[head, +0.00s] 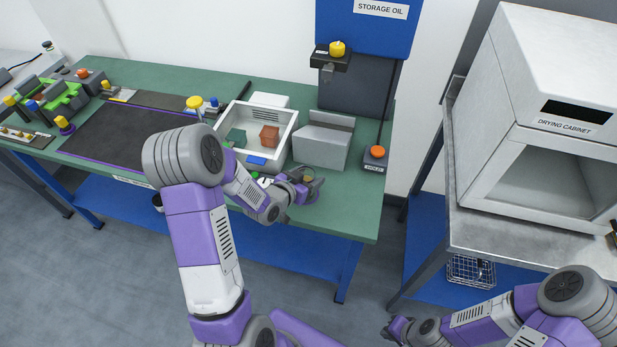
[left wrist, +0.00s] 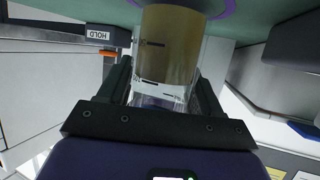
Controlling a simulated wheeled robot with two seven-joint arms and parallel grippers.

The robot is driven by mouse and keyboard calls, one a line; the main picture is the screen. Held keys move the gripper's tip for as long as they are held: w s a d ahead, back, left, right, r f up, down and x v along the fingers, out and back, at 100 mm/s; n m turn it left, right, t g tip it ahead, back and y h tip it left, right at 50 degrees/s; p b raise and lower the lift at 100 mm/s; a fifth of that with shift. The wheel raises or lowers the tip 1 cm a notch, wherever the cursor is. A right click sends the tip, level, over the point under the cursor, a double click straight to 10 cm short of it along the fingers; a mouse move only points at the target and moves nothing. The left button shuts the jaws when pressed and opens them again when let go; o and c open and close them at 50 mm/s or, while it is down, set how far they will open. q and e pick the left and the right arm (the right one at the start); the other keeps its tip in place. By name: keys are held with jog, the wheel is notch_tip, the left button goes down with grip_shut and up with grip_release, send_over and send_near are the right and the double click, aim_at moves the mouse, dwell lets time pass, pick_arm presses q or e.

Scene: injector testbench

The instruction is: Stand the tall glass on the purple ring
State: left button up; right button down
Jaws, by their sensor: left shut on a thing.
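The tall glass (left wrist: 168,55) shows in the left wrist view, with brownish-yellow contents, clear glass and dark marks on its wall. My left gripper (left wrist: 165,88) is shut on it. In the head view the left gripper (head: 306,180) is over the right front part of the green bench, and the glass is hard to make out there. Part of a purple ring (left wrist: 227,9) shows on the green surface at the top of the left wrist view, close to the glass's far end. I cannot tell whether they touch. My right gripper (head: 397,330) is low at the right, away from the bench; its fingers are unclear.
A white tray (head: 287,141) with a reddish-brown block and a grey box (head: 320,145) stand just behind the left gripper. The blue storage oil stand (head: 365,30) is behind them. A drying cabinet (head: 560,135) stands on a separate metal table. A HOLD-labelled block (left wrist: 100,35) is near the glass.

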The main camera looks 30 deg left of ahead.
pick_arm(q)
jog(key=shift+f, duration=0.1)
jog(key=o, duration=1.1)
jog(key=shift+r, duration=0.2)
jog(key=p+v, duration=0.1)
jog(key=v, duration=0.5)
jog(key=shift+s+r, duration=0.15)
jog(key=shift+s, duration=0.15)
jog(key=shift+p+v, duration=2.65)
jog(key=shift+p, duration=3.4)
